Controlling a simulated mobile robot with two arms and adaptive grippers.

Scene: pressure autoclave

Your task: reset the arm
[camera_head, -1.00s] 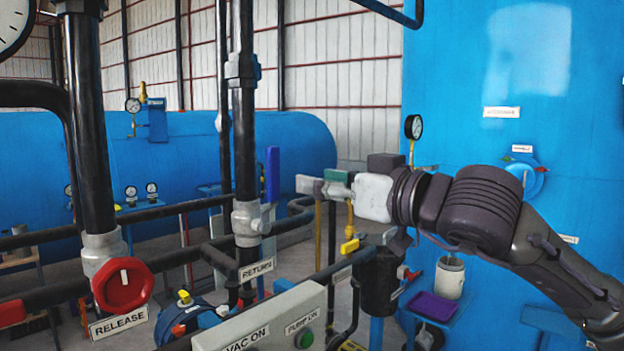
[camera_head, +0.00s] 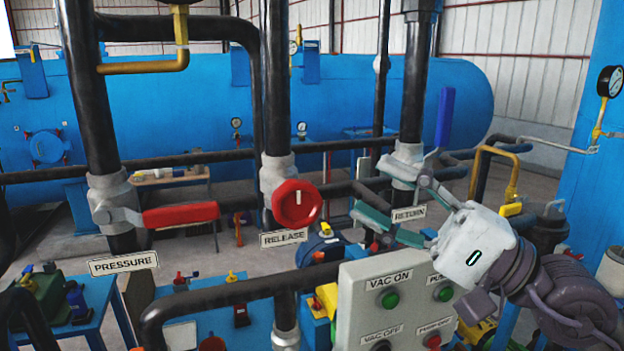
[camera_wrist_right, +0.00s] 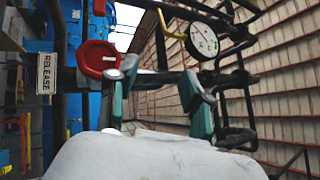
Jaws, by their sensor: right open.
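My right gripper (camera_head: 392,202) reaches in from the right in the head view, in front of the return pipe and just above the grey control box (camera_head: 352,290). Its two fingers are apart with nothing between them. In the right wrist view the open fingers (camera_wrist_right: 160,88) show their green inner pads, with the red release knob (camera_wrist_right: 98,59) beyond them to the left. In the head view the release knob (camera_head: 297,203) is left of the gripper. The blue return handle (camera_head: 445,117) stands upright above it. My left gripper is not in view.
The red pressure handle (camera_head: 181,215) lies across its pipe at the left. Black pipes cross in front of the blue tank (camera_head: 350,90). A blue table (camera_head: 90,300) with small items is at the lower left. A gauge (camera_wrist_right: 202,38) shows in the wrist view.

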